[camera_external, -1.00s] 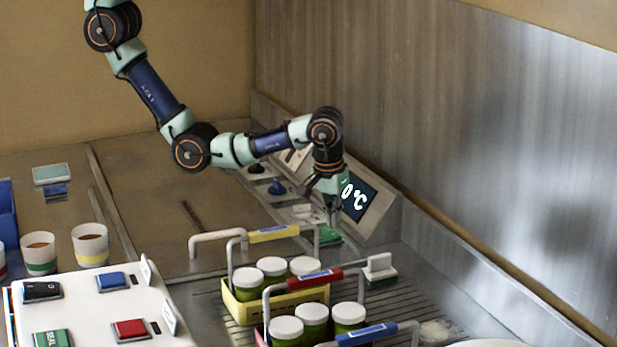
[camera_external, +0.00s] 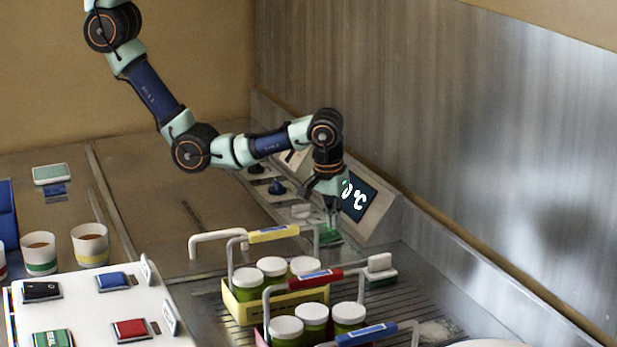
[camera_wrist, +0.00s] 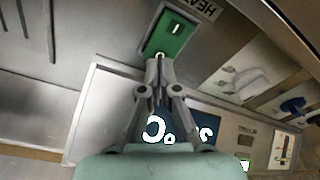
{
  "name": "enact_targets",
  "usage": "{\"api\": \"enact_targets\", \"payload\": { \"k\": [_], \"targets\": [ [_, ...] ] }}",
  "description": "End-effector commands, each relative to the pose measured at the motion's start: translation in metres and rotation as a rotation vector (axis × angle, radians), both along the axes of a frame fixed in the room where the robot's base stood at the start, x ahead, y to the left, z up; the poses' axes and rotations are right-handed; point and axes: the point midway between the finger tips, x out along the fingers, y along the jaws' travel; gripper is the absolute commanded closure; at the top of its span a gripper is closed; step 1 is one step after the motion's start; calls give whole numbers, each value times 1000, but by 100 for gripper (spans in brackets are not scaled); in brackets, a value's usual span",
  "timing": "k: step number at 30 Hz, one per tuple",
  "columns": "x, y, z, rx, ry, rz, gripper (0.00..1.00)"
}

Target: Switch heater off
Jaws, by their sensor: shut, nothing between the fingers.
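The heater switch is a green rocker (camera_wrist: 167,33) with a white mark, set in a pale frame beside a partly visible "HEAT" label (camera_wrist: 197,8) in the wrist view. In the external view the green switch (camera_external: 329,236) sits at the foot of the slanted control panel. My gripper (camera_wrist: 158,62) is shut and empty. Its fingertips overlap the near end of the rocker in the wrist view; I cannot tell whether they touch it. In the external view my gripper (camera_external: 331,222) points down just over the switch. The temperature display (camera_external: 357,196) shows "°C", its digits partly hidden.
A blue knob (camera_external: 277,187) and a pale lever (camera_external: 301,211) are on the panel left of my gripper. A yellow-handled crate (camera_external: 258,312) of lidded jars stands close in front. A white-topped brush or block (camera_external: 380,264) lies to the right.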

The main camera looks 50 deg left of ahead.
Motion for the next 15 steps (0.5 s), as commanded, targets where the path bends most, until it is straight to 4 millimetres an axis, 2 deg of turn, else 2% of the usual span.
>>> {"api": "enact_targets", "payload": {
  "k": [15],
  "targets": [
    [0,0,-8,0,0,0,100]
  ]
}}
